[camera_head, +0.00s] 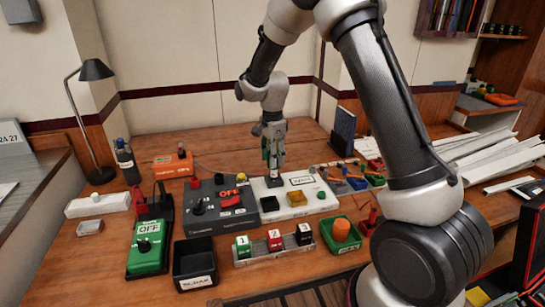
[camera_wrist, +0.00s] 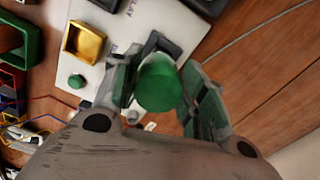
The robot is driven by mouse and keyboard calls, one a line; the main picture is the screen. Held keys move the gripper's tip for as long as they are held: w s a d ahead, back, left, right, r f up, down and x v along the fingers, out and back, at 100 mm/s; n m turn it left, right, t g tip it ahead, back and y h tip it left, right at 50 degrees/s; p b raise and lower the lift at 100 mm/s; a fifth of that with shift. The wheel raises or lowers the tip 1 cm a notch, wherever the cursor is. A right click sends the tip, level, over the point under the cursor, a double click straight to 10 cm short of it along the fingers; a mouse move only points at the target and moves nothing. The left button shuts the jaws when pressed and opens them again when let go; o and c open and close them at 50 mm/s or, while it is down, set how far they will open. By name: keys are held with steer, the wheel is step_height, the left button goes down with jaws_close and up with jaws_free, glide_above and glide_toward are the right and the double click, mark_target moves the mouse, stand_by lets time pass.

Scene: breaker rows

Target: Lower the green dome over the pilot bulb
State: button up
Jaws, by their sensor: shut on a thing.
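The green dome (camera_wrist: 158,86) is between the two fingers of my gripper (camera_wrist: 162,80), which is shut on it. In the head view my gripper (camera_head: 273,172) points down over the back left part of a white panel (camera_head: 280,212). The panel also shows below the gripper in the wrist view (camera_wrist: 130,25). The dome itself is hard to make out in the head view. I cannot see the pilot bulb; the dome and fingers may hide it. I cannot tell the gap between dome and panel.
The white panel carries a yellow open box (camera_head: 296,198), a black square part (camera_head: 268,204) and a small green knob (camera_head: 321,195). A grey switch box (camera_head: 215,219) stands close on the left. Numbered breakers (camera_head: 274,240) and a green open box (camera_head: 325,243) stand in front.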

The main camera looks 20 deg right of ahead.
steer(key=shift+f, duration=0.8)
steer(key=shift+f, duration=0.3)
steer(key=shift+f, duration=0.45)
steer(key=shift+f, duration=0.4)
steer(key=shift+f, duration=0.6)
stand_by(0.4)
steer(key=o, duration=0.9)
steer(key=shift+r, duration=0.1)
